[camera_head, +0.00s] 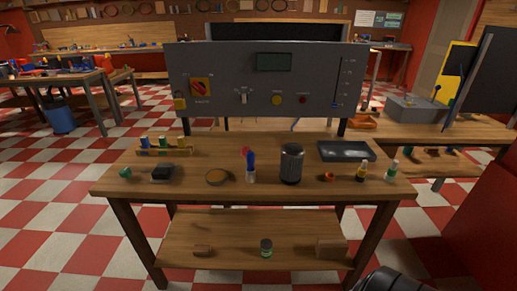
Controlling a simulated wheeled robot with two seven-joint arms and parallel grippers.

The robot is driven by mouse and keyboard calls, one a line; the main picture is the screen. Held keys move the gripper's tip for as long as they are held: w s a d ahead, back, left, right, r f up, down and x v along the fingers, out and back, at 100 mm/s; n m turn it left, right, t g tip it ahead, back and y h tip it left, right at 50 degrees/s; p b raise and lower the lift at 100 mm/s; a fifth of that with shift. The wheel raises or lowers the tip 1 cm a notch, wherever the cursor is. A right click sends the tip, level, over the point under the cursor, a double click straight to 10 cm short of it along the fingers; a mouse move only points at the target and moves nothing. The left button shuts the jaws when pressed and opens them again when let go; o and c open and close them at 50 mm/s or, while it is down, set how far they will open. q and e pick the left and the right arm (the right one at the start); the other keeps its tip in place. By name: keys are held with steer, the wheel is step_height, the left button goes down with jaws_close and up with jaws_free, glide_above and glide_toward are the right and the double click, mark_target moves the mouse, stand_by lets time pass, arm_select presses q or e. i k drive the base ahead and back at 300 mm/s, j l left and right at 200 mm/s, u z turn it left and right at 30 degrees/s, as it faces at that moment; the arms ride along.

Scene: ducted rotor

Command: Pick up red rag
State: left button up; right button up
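I cannot make out a red rag for certain. A small red patch (245,151) shows on the wooden table (220,200), just behind a white bottle with a blue top (250,166). It is too small to tell whether it is cloth. Neither gripper shows. A dark rounded part at the bottom right edge looks like my own arm, with no fingers visible.
The table also holds a dark ribbed cylinder (291,163), a dark tray (345,151), an orange-red ring (328,177), a round tan dish (216,177) and small bottles. A grey control panel (265,80) stands behind. The lower shelf (225,239) holds small items.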

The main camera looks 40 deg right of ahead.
mark_target(244, 149)
steer(key=z, duration=1.2)
